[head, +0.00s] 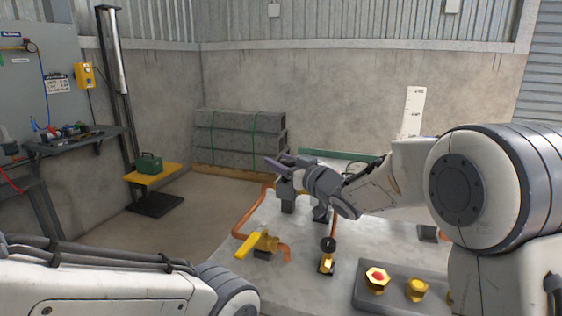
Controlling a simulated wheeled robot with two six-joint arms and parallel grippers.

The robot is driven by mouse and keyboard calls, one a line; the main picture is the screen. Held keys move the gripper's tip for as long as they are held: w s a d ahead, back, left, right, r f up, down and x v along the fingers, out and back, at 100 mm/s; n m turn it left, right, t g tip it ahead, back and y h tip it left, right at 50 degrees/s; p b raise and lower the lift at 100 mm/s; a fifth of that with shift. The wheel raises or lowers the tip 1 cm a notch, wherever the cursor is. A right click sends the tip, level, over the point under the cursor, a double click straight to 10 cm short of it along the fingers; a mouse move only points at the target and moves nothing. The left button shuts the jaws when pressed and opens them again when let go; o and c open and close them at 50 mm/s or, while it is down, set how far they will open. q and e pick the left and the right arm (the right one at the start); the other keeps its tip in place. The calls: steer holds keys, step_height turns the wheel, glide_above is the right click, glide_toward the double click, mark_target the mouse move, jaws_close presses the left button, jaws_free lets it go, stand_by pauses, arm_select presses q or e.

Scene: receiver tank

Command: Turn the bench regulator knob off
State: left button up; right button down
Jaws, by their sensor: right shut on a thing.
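My right gripper (288,178) reaches in from the right over the grey bench top (215,262). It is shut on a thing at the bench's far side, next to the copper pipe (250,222). The regulator knob is at most partly in sight there; the dark fingers and wrist cover it, so its turn position cannot be told. My left arm lies across the lower left, and its gripper is out of the picture.
A wall shelf (75,143) with tools is at left. Stacked grey blocks (238,140) stand behind.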

steer(key=shift+c, duration=1.8)
jaws_free()
steer(key=shift+r, duration=0.1)
step_height(320, 180, up, 5)
steer(key=shift+f+p, duration=0.1)
steer(key=shift+p, duration=1)
steer(key=s+d+r+p, duration=0.3)
steer(key=s+d+r, duration=0.2)
steer(key=d, duration=0.5)
steer(key=shift+s+r, duration=0.4)
steer(key=shift+r, duration=0.15)
